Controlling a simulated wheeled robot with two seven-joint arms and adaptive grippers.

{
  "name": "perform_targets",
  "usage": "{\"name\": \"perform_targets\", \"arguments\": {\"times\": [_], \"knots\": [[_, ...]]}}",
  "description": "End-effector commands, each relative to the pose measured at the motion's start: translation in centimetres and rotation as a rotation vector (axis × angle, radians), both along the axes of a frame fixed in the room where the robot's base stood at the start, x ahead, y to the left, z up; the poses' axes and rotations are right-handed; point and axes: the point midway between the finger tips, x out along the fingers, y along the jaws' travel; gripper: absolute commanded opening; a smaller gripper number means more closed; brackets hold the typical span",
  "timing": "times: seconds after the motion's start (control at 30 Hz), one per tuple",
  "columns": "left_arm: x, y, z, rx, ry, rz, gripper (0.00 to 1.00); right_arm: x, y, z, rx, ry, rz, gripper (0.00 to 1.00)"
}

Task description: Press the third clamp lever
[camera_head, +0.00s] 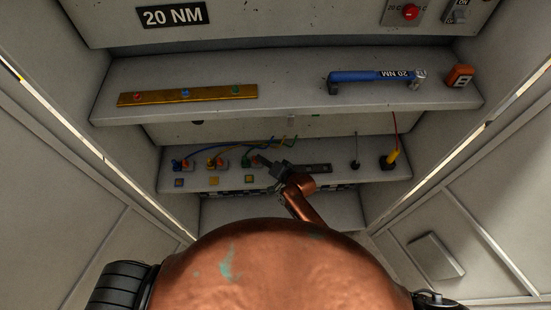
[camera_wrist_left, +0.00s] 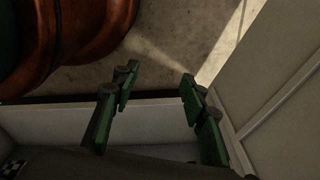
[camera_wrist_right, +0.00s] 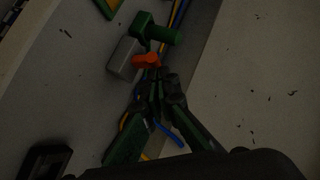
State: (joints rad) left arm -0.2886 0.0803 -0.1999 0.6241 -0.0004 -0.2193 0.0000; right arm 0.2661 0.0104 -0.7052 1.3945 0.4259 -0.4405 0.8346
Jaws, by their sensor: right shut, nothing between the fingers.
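Three clamps stand in a row on the low shelf in the head view: a blue one (camera_head: 178,163), a yellow one (camera_head: 213,162) and a green one (camera_head: 247,161), the third from the left. In the right wrist view the third clamp shows a green lever (camera_wrist_right: 152,32), a grey block (camera_wrist_right: 123,58) and an orange part (camera_wrist_right: 146,60). My right gripper (camera_head: 263,160) is shut and empty beside the third clamp. In the right wrist view its fingertips (camera_wrist_right: 154,76) are at the orange part; contact cannot be told. My left gripper (camera_wrist_left: 158,92) is open and empty, away from the clamps.
Small coloured squares (camera_head: 250,179) lie in front of the clamps, and cables run behind them. The upper shelf holds a brass strip (camera_head: 187,95) and a blue torque wrench (camera_head: 370,76). Cabinet walls close both sides.

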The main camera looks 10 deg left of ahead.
Motion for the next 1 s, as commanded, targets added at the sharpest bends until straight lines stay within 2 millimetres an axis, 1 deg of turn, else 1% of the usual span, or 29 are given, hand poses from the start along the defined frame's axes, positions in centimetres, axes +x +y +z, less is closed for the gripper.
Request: {"name": "perform_targets", "arguments": {"times": [0.07, 0.13, 0.33, 0.47, 0.6, 0.87, 1.0], "knots": [[0.3, 0.0, 0.0, -0.001, -0.004, 0.000, 0.40, 0.0, 0.0, 0.0, -0.001, 0.000, 0.001, 0.00], [0.0, 0.0, 0.0, 0.000, -0.001, 0.000, 0.40, 0.0, 0.0, 0.0, 0.000, 0.000, 0.000, 0.00], [-2.1, 0.0, 0.4, 0.001, 0.024, 0.006, 0.40, 0.1, -0.2, 0.6, 0.001, -0.001, -0.003, 0.00], [-2.7, 0.1, 1.1, 0.002, 0.033, 0.007, 0.40, 0.1, -0.3, 1.2, 0.001, 0.000, -0.004, 0.00], [-2.4, 0.1, 1.6, 0.001, 0.029, 0.006, 0.40, 0.1, -0.3, 1.7, 0.001, 0.000, -0.005, 0.00], [-0.7, 0.0, 1.7, 0.000, 0.007, 0.003, 0.40, 0.1, -0.3, 1.6, 0.001, 0.000, -0.004, 0.00], [-0.6, 0.0, 1.9, -0.001, 0.005, 0.002, 0.40, 0.1, -0.4, 1.8, 0.000, 0.000, -0.005, 0.00]]}}
